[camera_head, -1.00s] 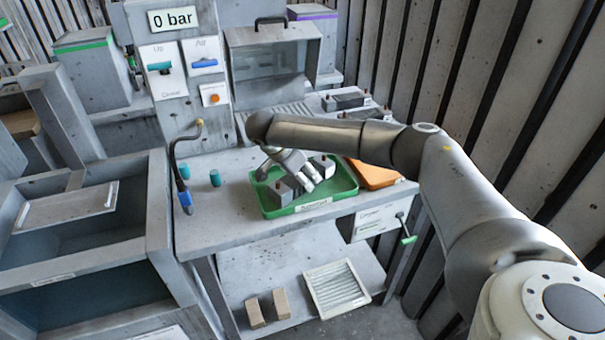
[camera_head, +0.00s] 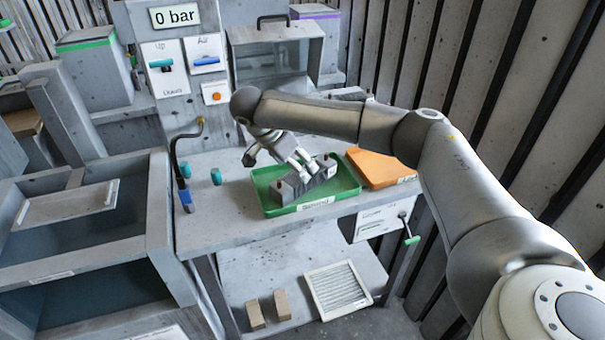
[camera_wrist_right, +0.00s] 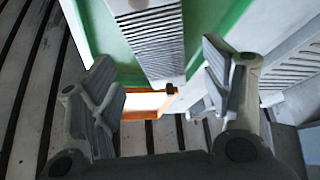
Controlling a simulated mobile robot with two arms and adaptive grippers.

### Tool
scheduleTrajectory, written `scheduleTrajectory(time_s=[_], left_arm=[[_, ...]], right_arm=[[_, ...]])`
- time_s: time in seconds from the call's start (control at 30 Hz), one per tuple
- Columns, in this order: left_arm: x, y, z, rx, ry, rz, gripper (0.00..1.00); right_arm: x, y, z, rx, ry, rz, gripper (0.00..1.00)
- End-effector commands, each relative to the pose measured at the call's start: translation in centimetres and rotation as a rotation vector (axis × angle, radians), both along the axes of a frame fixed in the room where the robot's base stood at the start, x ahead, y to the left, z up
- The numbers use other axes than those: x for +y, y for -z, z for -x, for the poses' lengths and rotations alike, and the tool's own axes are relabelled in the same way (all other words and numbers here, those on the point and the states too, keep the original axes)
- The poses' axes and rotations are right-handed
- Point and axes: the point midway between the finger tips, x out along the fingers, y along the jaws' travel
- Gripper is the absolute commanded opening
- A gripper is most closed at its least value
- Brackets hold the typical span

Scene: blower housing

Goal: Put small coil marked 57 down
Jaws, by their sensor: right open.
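The green tray (camera_head: 345,190) stands on the bench and holds grey coil blocks with small dark and reddish terminals. One coil (camera_head: 289,190) lies at the tray's front left, and another block (camera_head: 326,168) shows partly behind my fingers. No mark 57 can be read. My right gripper (camera_head: 288,160) is over the tray's left and back part, open and empty. In the right wrist view, a ridged grey coil (camera_wrist_right: 155,40) lies ahead of and between the spread fingers (camera_wrist_right: 160,85), apart from both. My left gripper is out of view.
An orange tray (camera_head: 378,167) lies right of the green one. A teal cylinder (camera_head: 216,177) and a bent black hose (camera_head: 176,165) with a blue end stand to the left. A clear-fronted box (camera_head: 275,55) is at the back. The bench's front left is free.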

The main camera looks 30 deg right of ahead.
Motion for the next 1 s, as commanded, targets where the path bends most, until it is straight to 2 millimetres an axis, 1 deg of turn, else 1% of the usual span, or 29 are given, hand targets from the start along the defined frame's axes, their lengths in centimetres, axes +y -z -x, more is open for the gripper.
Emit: scheduleTrajectory(time_s=[0.03,0.1,0.2,0.33,0.5,1.0], left_arm=[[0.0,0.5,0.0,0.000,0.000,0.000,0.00],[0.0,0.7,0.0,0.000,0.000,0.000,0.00],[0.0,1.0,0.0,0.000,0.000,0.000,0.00],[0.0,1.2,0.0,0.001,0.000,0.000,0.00],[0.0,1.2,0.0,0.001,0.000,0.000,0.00],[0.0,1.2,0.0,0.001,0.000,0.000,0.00]], right_arm=[[0.6,-0.9,0.0,-0.004,-0.003,-0.001,0.71],[1.3,-2.1,0.1,-0.004,-0.002,0.000,0.71],[2.1,-3.5,0.3,-0.003,-0.001,0.001,0.71],[2.7,-4.7,0.4,-0.001,0.000,0.001,0.71],[2.9,-5.1,0.5,0.001,0.000,0.000,0.71],[2.9,-5.1,0.5,0.001,0.000,0.000,0.71]])
